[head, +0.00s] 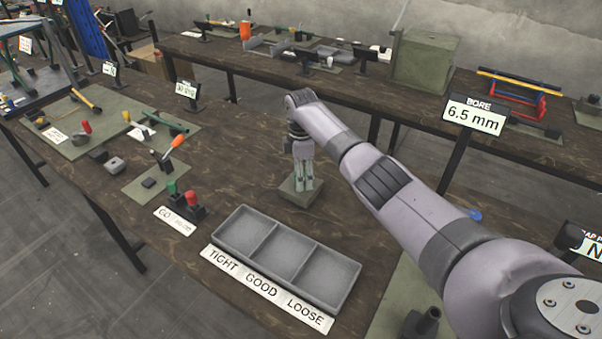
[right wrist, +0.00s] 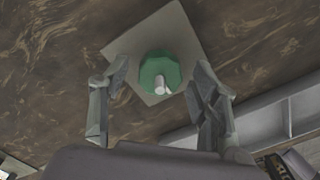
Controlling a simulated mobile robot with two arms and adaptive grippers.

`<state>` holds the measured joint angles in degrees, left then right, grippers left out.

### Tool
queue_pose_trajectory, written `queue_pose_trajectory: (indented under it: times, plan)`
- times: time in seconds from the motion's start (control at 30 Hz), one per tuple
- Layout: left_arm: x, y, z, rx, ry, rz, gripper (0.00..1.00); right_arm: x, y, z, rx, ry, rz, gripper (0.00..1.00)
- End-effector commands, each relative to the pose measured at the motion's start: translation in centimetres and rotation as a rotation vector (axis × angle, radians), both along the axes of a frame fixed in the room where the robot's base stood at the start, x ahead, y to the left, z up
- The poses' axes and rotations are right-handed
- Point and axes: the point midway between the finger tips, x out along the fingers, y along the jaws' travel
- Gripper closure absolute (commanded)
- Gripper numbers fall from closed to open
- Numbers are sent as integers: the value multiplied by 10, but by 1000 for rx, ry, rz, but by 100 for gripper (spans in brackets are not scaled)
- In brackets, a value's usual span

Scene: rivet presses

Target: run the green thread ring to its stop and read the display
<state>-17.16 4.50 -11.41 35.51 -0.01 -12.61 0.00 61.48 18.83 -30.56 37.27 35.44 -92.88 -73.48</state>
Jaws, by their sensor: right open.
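The green thread ring (right wrist: 150,66) shows from above in the right wrist view, faceted, with a pale pin (right wrist: 160,84) standing up at it. It sits over a square grey plate (right wrist: 183,33), which also shows in the head view (head: 290,194). My right gripper (right wrist: 162,68) is open, pointing down, with one finger on each side of the ring and a gap on both sides. In the head view the right gripper (head: 303,182) hides the ring. A display reading BORE 6.5 mm (head: 474,116) stands on a post at right. My left gripper is not in view.
A three-part grey tray (head: 322,249) labelled TIGHT, GOOD, LOOSE lies in front of the plate. A small sign (head: 187,90) and tools fill the left; a back bench (head: 350,80) holds more gear.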

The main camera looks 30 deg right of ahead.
Motion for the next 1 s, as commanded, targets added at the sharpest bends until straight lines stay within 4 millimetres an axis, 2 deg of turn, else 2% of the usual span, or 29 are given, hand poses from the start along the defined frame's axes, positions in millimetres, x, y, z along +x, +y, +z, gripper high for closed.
queue_pose_trajectory:
  times: [0.07, 0.73, 1.0]
  plan:
    - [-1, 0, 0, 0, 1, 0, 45, 0, 0, 0, 0, 0, 0, 46]
    - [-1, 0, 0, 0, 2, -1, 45, 0, 0, 0, 0, 1, 0, 90]
    - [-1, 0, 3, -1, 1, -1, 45, 0, 0, 1, 0, 1, -21, 92]
